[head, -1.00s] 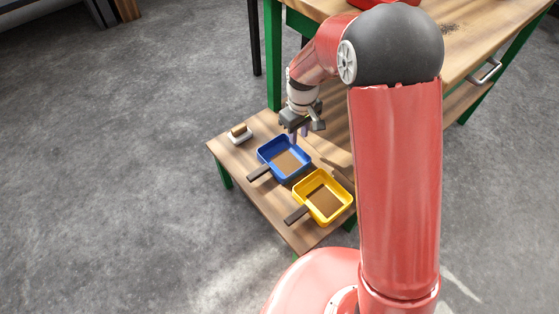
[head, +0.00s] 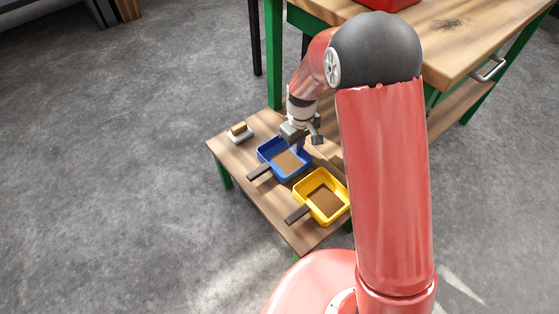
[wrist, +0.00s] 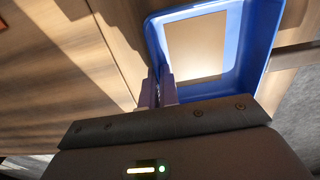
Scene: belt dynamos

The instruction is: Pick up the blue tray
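The blue tray (head: 270,160) is a shallow square pan with a dark handle at its left and a brown floor. It rests on the low wooden shelf, and it fills the upper right of the wrist view (wrist: 255,80). My gripper (head: 299,148) points down at the tray's back right edge. In the wrist view, its two fingers (wrist: 158,78) stand close together at the tray's left wall, a narrow gap between them. The wall runs to this gap; whether the fingers press on it I cannot tell. The lower edge of the tray is hidden by the gripper body.
A yellow tray (head: 327,219) with a dark handle sits just in front of the blue one. A small brush-like block (head: 240,133) lies at the shelf's left. The taller workbench (head: 440,50) with green legs rises behind. Grey floor is open at left.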

